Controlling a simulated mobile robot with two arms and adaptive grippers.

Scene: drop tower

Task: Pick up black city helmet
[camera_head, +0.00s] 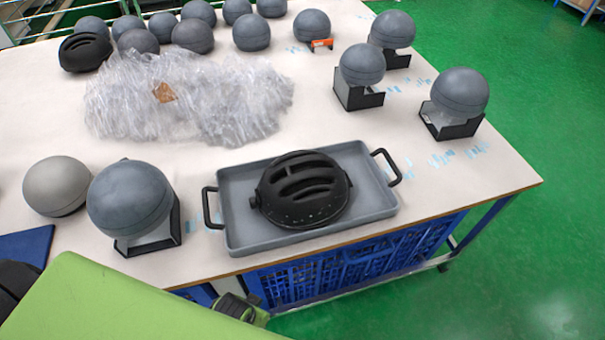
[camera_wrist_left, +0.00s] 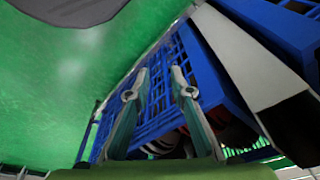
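A black vented helmet (camera_head: 303,190) sits in a grey tray (camera_head: 240,236) near the table's front edge. Another black helmet (camera_head: 84,52) lies at the far left of the table, among grey balls. My left arm comes in from the lower left. My left gripper (camera_head: 240,307) is partly hidden behind the arm, in front of the table edge and below the tray. In the left wrist view its two fingers (camera_wrist_left: 157,82) stand apart with nothing between them. They face blue crates under the table. My right gripper is not in view.
Blue crates (camera_head: 350,262) stand under the table. A grey ball on a black stand (camera_head: 130,200) is left of the tray. Crumpled clear plastic (camera_head: 190,100) lies behind it. More balls on stands (camera_head: 459,92) are at the right.

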